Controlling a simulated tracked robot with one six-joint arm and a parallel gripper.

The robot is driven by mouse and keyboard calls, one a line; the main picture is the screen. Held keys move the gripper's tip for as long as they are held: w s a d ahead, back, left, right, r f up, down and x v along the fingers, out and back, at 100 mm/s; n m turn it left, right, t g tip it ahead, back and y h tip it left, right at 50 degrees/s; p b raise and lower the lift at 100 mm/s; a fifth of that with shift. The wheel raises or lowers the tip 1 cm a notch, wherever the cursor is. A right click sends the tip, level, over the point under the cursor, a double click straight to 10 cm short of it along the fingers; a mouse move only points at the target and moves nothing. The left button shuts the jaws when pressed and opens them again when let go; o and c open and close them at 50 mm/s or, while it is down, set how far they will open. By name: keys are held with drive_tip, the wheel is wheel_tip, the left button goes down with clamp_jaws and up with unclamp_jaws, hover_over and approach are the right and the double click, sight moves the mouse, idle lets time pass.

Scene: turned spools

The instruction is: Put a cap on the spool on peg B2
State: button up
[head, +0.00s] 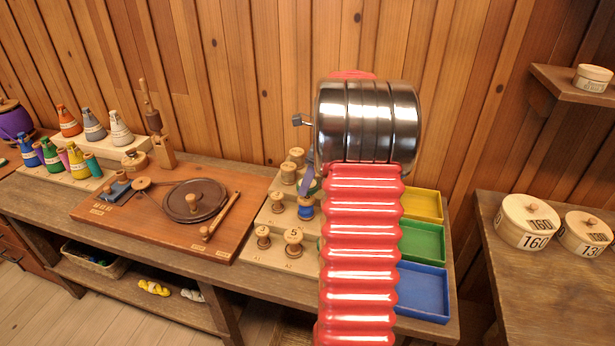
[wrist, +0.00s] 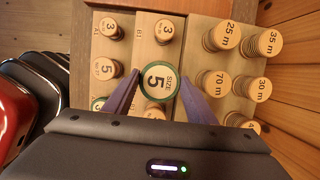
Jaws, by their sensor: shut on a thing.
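My gripper (wrist: 160,98) has its purple fingers closed on a round wooden cap (wrist: 158,77) with a green rim, marked "SIZE 5". The cap also shows in the head view (head: 315,187), partly behind the fingers. In the head view a blue spool (head: 305,209) stands on the peg board just below the cap. Whether cap and spool touch, I cannot tell. In the wrist view the cap hides what lies beneath it, and the B2 label is not visible. Another spool with a "5" top (head: 293,236) stands in front; its top shows in the wrist view (wrist: 106,68).
Spools with "3" tops stand at A1 (wrist: 110,28) and B1 (wrist: 165,30). Taller spools marked in metres, such as "70 m" (wrist: 212,83), stand beyond. Yellow (head: 422,205), green (head: 422,242) and blue (head: 423,289) trays lie right of my arm. A brown board (head: 130,215) lies left.

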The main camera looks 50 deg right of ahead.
sight(307, 198)
drive_tip(key=shift+f, duration=1.65)
drive_tip(key=shift+w, duration=0.2)
drive_tip(key=shift+f, duration=0.75)
idle(1.2)
drive_tip(key=o, duration=0.8)
drive_tip(key=shift+c, duration=0.2)
drive_tip(key=shift+r, duration=0.1)
drive_tip(key=v, duration=1)
drive_tip(key=shift+s+r, duration=0.2)
drive_tip(key=shift+r, duration=0.15)
idle(1.0)
